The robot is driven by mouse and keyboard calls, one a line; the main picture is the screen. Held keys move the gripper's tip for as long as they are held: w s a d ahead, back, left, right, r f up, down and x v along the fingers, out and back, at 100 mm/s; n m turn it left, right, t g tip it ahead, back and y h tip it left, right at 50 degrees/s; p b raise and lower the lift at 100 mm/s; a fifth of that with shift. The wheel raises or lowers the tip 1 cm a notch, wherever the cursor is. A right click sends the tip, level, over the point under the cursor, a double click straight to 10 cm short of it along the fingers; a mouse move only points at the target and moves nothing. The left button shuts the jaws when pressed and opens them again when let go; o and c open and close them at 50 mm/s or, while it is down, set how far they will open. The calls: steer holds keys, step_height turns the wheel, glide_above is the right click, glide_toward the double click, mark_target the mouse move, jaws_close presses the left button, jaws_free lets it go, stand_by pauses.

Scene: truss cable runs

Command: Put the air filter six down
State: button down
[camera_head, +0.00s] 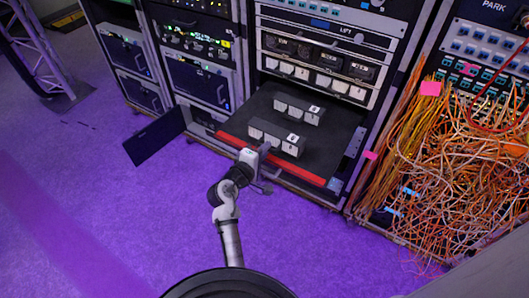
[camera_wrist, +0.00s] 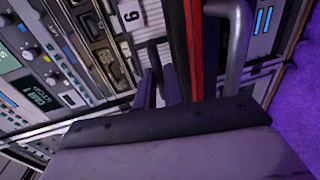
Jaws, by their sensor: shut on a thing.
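Air filter six (camera_head: 293,139) is a dark bar with light grey front blocks and a white label. It is at the front of the black pulled-out drawer (camera_head: 338,130). In the wrist view its white label (camera_wrist: 128,16) appears turned on its side. My gripper (camera_head: 263,148) reaches it from the front and is shut on it near its middle. The fingers (camera_wrist: 160,88) also show in the wrist view, around a dark part. I cannot tell whether the filter's underside touches the drawer.
A similar bar (camera_head: 298,108) lies behind on the drawer. The drawer has a red front edge (camera_head: 270,158). An open dark panel (camera_head: 154,136) juts out at left. Tangled orange cables (camera_head: 440,170) fill the right rack. The purple floor in front is clear.

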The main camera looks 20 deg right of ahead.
steer(key=shift+f, duration=0.6)
steer(key=c, duration=1.8)
jaws_free()
steer(key=b+v, duration=0.2)
steer(key=v, duration=1)
